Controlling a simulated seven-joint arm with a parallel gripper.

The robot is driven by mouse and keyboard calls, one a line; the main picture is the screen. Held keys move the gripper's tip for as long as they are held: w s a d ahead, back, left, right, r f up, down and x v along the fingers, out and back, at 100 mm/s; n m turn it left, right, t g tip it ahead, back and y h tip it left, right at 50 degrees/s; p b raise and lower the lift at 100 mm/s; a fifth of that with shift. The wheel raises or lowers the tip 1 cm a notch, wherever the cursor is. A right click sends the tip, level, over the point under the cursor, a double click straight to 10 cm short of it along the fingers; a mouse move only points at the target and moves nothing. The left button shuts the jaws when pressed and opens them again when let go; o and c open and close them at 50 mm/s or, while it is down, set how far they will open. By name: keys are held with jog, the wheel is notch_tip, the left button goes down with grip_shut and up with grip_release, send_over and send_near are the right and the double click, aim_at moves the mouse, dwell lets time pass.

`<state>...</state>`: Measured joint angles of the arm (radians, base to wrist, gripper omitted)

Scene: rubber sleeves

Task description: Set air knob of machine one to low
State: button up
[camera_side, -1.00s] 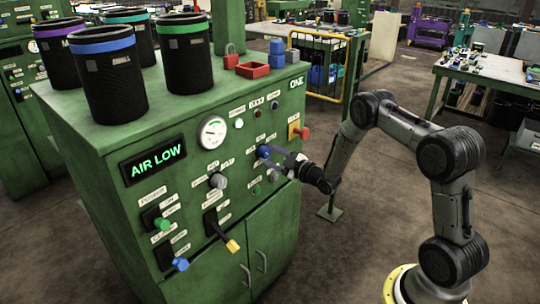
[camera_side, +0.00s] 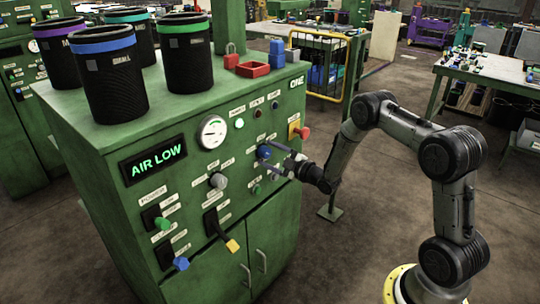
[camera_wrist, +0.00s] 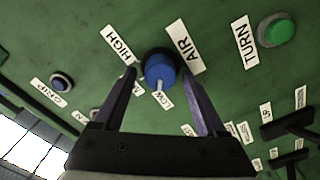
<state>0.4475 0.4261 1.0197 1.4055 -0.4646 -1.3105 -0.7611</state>
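The air knob is blue and round (camera_wrist: 158,67), with a white pointer aimed at the LOW label (camera_wrist: 166,100). HIGH and AIR labels flank it. In the side view the blue knob (camera_side: 264,152) is on the front of the green machine marked ONE (camera_side: 105,190). The machine's display (camera_side: 153,160) reads AIR LOW in green. My gripper (camera_side: 269,158) is open just in front of the knob. In the wrist view its two fingers (camera_wrist: 158,73) stand on either side of the knob, with visible gaps and nothing held.
Close by on the panel are a green TURN button (camera_wrist: 277,30), a grey knob (camera_side: 217,181), a red button (camera_side: 302,132) and a yellow-tipped lever (camera_side: 232,245). A white-faced gauge (camera_side: 212,132) is above. Floor to the machine's right is open.

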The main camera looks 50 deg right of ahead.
dwell(0.3)
jog(key=s, duration=1.3)
jog(key=shift+s, duration=0.4)
jog(key=w+a+r+n+t+y, duration=0.1)
jog(key=w+a+r+n+y, duration=0.2)
jog(key=r, duration=0.6)
jog(key=w+a+r+n+t+y, duration=0.1)
jog(key=w+a+r+n, duration=0.15)
jog(key=a+r, duration=0.45)
jog(key=s+a+r+m+g+h, duration=0.1)
jog(key=a+r+m, duration=0.1)
jog(key=r, duration=0.6)
jog(key=s+a+r+m+h, duration=0.1)
jog(key=s+r+m+h, duration=0.1)
jog(key=r, duration=0.5)
jog(key=s+a+m+g+h, duration=0.2)
jog(key=s+m+g, duration=0.25)
jog(key=s, duration=0.55)
jog(key=s+f+m+g, duration=0.2)
jog(key=s+f+g, duration=0.1)
jog(key=s, duration=0.3)
jog(key=s+f+m+g, duration=0.2)
jog(key=s+f+g, duration=0.1)
jog(key=s+f, duration=0.2)
jog(key=s+a+f+m+g+y, duration=0.1)
jog(key=s+f+m+g, duration=0.2)
jog(key=s+f, duration=0.2)
jog(key=shift+s+a+f, duration=0.1)
jog(key=shift+s, duration=0.95)
